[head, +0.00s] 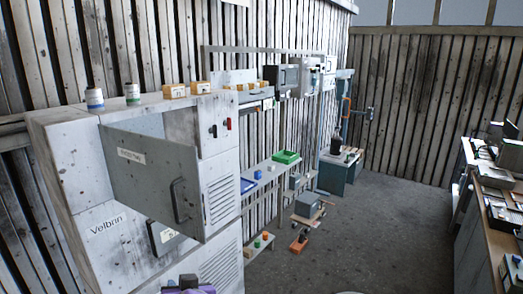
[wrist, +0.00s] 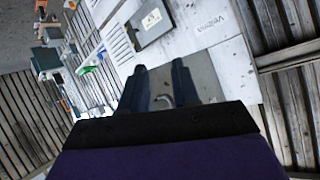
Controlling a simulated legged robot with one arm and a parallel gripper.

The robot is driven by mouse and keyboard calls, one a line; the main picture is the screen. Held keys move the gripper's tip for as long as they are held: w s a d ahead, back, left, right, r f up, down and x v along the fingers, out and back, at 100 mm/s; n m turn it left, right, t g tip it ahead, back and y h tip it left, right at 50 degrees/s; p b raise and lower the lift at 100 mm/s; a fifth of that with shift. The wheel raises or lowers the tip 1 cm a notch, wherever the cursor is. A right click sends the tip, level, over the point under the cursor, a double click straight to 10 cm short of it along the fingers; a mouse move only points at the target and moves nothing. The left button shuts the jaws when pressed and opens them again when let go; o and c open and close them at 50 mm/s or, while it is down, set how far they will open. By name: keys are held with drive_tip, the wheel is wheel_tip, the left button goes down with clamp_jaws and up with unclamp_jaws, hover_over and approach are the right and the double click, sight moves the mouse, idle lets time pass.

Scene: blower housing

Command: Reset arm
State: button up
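A grey, worn housing (head: 218,190) marked "Velbrin" stands at the left in the head view. Its labelled grey door (head: 145,165) stands swung open, with a dark handle (head: 180,200) near its right edge. My gripper shows only as a small purple and dark part at the bottom edge of the head view. In the wrist view my gripper (wrist: 160,68) has its two dark fingers apart, with nothing seen held between them. A grey panel (wrist: 203,78) lies behind the fingers, with a pale curved shape near their base. Whether the fingers touch anything is unclear.
Jars (head: 95,98) and small orange boxes (head: 175,91) stand on the housing top. Shelves with a green tray (head: 286,157) line the wall beyond. A low cart (head: 308,210) stands on the floor. A cluttered bench (head: 490,215) is at right, with open floor between.

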drive_tip(key=s+d+f+g+h+b, duration=0.2)
drive_tip(key=s+d+f+g+b, duration=0.55)
drive_tip(key=d+f, duration=0.75)
drive_tip(key=s+d+f+m+g+h+b, duration=0.1)
drive_tip(key=s+d+f+g+h+b, duration=0.1)
drive_tip(key=s+d, duration=0.6)
drive_tip(key=s+d+f+m+g+h+b, duration=0.1)
drive_tip(key=s+d+f+g+h+b, duration=0.1)
drive_tip(key=s+d+f+b, duration=0.3)
drive_tip(key=s+d, duration=0.3)
drive_tip(key=s, duration=0.3)
drive_tip(key=shift+d+f+m+g, duration=0.35)
drive_tip(key=shift+m, duration=0.05)
